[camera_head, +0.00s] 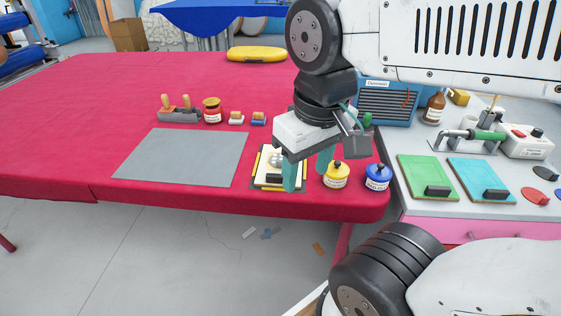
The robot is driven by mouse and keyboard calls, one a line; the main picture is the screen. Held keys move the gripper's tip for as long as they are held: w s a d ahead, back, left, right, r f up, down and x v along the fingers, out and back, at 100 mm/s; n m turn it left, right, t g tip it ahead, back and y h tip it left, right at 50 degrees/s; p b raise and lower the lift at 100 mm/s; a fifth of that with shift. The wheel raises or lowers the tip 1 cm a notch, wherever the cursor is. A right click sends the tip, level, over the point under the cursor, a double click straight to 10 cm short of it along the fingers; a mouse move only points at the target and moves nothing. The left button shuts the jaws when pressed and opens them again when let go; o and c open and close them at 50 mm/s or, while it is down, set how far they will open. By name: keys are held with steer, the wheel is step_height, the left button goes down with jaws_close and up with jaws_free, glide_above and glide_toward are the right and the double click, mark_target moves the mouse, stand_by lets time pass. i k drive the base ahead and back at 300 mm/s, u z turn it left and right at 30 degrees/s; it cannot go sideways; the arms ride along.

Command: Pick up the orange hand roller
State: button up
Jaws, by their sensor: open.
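My gripper (307,178) points down with its two teal fingers apart. It is open, and nothing shows between the fingers. It is over the right part of the red table (80,120), in front of a small pale tray with yellow edges (262,182). The gripper partly covers this tray, and its contents are unclear. I cannot clearly pick out the orange hand roller. Two orange-tan handles (186,101) stand upright in a grey holder (165,117) at the back middle of the table. They are too small to identify, and my gripper is well to their right.
A red jar (212,112) and two small blocks stand behind a flat grey sheet (185,157). A crowded grey bench (425,210) adjoins on the right. The table's left is clear.

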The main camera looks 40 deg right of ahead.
mark_target(167, 108)
steer(key=u, duration=0.55)
steer(key=k, duration=1.3)
steer(key=u, duration=0.95)
steer(key=i, duration=3)
steer(key=z, duration=0.85)
steer(key=i, duration=0.8)
steer(key=z, duration=1.45)
steer(key=i, duration=0.65)
steer(key=z, duration=0.6)
